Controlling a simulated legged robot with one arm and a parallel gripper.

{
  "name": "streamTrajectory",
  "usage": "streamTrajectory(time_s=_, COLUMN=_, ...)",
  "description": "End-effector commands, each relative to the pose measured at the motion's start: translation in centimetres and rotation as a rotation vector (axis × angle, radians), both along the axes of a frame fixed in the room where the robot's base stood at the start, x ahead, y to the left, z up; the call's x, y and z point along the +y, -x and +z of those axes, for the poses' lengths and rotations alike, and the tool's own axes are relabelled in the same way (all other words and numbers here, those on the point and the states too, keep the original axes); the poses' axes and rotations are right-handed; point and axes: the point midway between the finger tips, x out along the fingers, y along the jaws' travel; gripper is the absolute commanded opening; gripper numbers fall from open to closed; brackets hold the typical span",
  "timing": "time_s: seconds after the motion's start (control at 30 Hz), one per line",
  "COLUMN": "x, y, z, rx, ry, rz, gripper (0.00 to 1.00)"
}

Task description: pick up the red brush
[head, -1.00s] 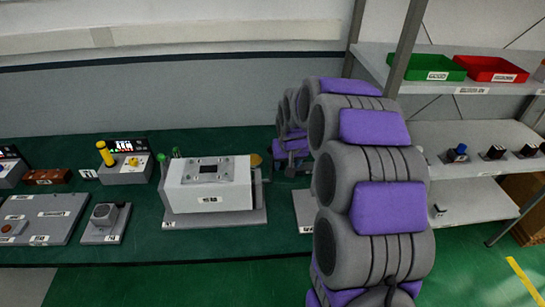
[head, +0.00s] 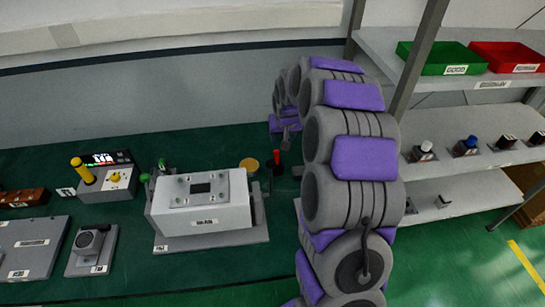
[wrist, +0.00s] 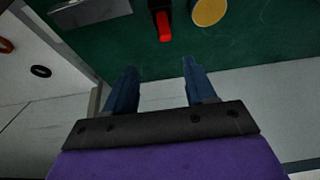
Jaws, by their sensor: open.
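The red brush (head: 277,157) stands out as a small red tip over a dark part on the green table, just left of my arm. In the wrist view the red brush (wrist: 164,26) shows its red end and a black part that runs off the top edge. My gripper (wrist: 159,66) is open and empty, its two blue-grey fingers apart. The brush lies beyond the fingertips, roughly in line with the gap between them, not touching. In the head view my gripper (head: 285,132) is small and partly hidden by my arm.
A yellow disc (wrist: 208,12) lies right beside the brush. A large grey-white box (head: 203,203) stands on a plate left of it. A shelf with a green tray (head: 442,57) and a red tray (head: 508,57) is at the right. A wall rises behind the table.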

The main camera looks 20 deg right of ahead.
Motion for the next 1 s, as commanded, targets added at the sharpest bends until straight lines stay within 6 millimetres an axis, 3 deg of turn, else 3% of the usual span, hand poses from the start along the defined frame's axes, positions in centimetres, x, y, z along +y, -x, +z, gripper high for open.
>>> streamTrajectory(time_s=0.33, x=1.5, y=-2.3, z=-5.5, rx=0.005, ry=0.019, rz=0.004, gripper=0.55)
streamTrajectory(time_s=0.6, x=-0.2, y=-3.9, z=-10.1, rx=0.006, ry=0.008, rz=0.002, gripper=0.55)
streamTrajectory(time_s=0.77, x=-0.9, y=-4.3, z=-11.1, rx=0.004, ry=0.001, rz=0.000, gripper=0.55)
streamTrajectory(time_s=1.0, x=0.0, y=-5.0, z=-13.7, rx=0.007, ry=0.011, rz=0.002, gripper=0.55)
